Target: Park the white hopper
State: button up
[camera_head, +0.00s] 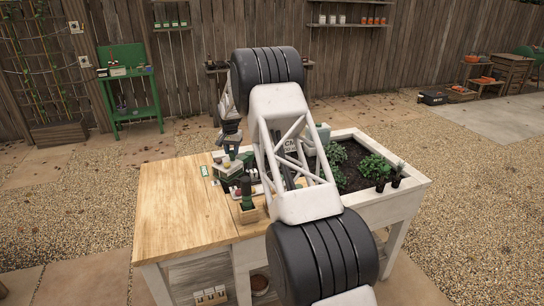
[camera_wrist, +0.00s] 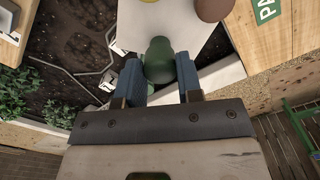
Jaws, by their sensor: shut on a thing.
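My gripper (camera_wrist: 160,80) is shut on a green rounded knob (camera_wrist: 159,58), with a blue pad on each side of it. A flat white body (camera_wrist: 185,32) shows beyond the knob; it looks like the white hopper, but I cannot tell whether it is joined to the knob. In the head view my gripper (camera_head: 231,143) is over the bench, near the seam between the wooden top and the soil bed. A small pale piece (camera_head: 230,167) shows just below it. A green label (camera_wrist: 268,9) beginning "PA" lies on wood; a green label also shows in the head view (camera_head: 203,171).
The wooden top (camera_head: 175,215) is clear at left. The soil bed (camera_wrist: 70,45) holds leafy plants (camera_head: 372,167), and dark pots (camera_head: 388,184) stand by its rim. A green-topped block (camera_head: 246,205) stands near the seam. My arm hides the bench's middle.

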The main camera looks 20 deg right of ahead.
jog(key=shift+w+a, duration=0.1)
jog(key=shift+w+a, duration=0.35)
jog(key=shift+w, duration=0.4)
jog(key=shift+w+a, duration=0.3)
jog(key=shift+w, duration=0.65)
jog(key=shift+w+a, duration=0.15)
jog(key=shift+w, duration=0.7)
